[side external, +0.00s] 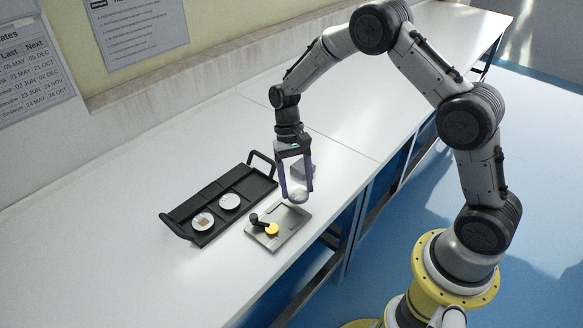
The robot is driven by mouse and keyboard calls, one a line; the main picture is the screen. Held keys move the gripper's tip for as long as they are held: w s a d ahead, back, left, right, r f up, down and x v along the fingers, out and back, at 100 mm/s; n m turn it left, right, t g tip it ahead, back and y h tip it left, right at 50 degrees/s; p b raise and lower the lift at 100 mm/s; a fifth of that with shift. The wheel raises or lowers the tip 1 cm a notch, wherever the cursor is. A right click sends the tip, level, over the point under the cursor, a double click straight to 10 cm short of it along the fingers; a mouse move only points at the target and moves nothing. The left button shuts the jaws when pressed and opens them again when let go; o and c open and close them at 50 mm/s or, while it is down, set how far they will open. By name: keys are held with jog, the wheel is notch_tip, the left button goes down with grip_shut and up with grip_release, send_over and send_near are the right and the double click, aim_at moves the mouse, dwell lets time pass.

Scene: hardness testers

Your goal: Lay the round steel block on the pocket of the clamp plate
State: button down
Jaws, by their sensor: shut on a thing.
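My gripper (297,190) points down and is shut on the round steel block (299,197), a small silvery disc low between its fingertips. The block is at the far edge of the grey clamp plate (290,232) in the side external view. I cannot tell whether it hangs just above the plate or touches it. The plate lies flat on the bench and carries a black clamp arm (257,220) and a yellow round part (272,229) on its left half. The pocket is not clearly visible.
A black tray (180,215) with raised end handles lies left of the plate. It holds a plain round disc (230,201) and a disc with a brown patch (203,221). A grey block (304,168) stands behind my gripper. The white bench (130,265) is clear at front left.

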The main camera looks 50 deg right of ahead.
jog(key=n, duration=0.1)
jog(key=d+n+h, duration=0.1)
jog(key=n, duration=0.1)
jog(key=shift+w+d+r+n, duration=0.15)
jog(key=shift+d+r+n, duration=0.15)
jog(key=shift+n, duration=0.1)
jog(key=shift+s+d+r+n+g+h, duration=0.25)
jog(key=shift+n+h, duration=0.25)
jog(key=shift+n, duration=0.4)
jog(key=s, duration=0.1)
jog(key=s+m, duration=0.1)
jog(key=s+a, duration=0.1)
jog(key=shift+s+a+r+m+y, duration=0.1)
jog(key=shift+s+r+m+y, duration=0.1)
jog(key=shift+r+m+y, duration=0.15)
jog(key=s+a+r+m+y, duration=0.1)
jog(key=s+a+r+m, duration=0.25)
jog(key=s+r, duration=0.5)
send_over(284, 218)
jog(key=f, duration=0.5)
jog(key=d+f, duration=0.1)
jog(key=f, duration=0.2)
jog(key=shift+w+f, duration=0.1)
jog(key=shift+f, duration=0.15)
jog(key=shift+w+a+f, duration=0.15)
jog(key=shift+w+f, duration=0.35)
jog(key=shift+f, duration=1.65)
